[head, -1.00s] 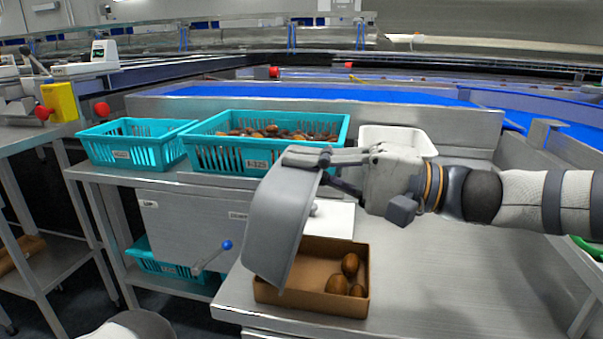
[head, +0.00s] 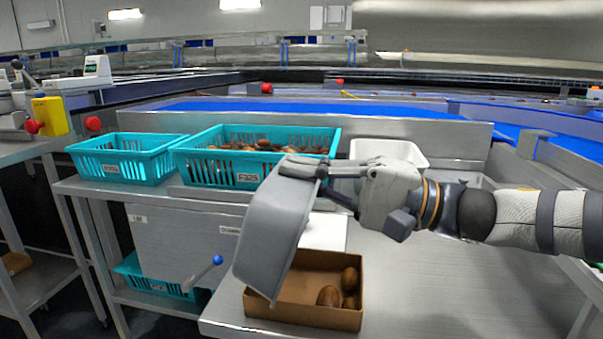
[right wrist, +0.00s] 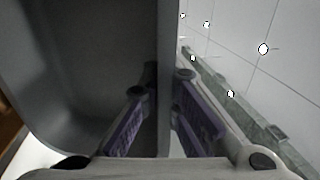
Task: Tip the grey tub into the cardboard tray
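The grey tub (head: 272,228) is held steeply tilted, its lower end over the left part of the cardboard tray (head: 300,315). My right gripper (head: 318,168) is shut on the tub's upper rim. In the right wrist view the fingers (right wrist: 158,125) stand on either side of the tub's wall (right wrist: 165,60). The part of the tub's inside seen there looks empty. The cardboard tray stands on the steel bench and holds a few brown dates (head: 349,279). The tub hides the tray's left part. My left gripper is not in view.
A teal crate of dates (head: 255,172) and an emptier-looking teal crate (head: 125,160) stand behind to the left. A white tub (head: 390,150) stands behind my right gripper. A white sheet or board (head: 328,232) lies behind the tray. The bench right of the tray (head: 430,290) is clear.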

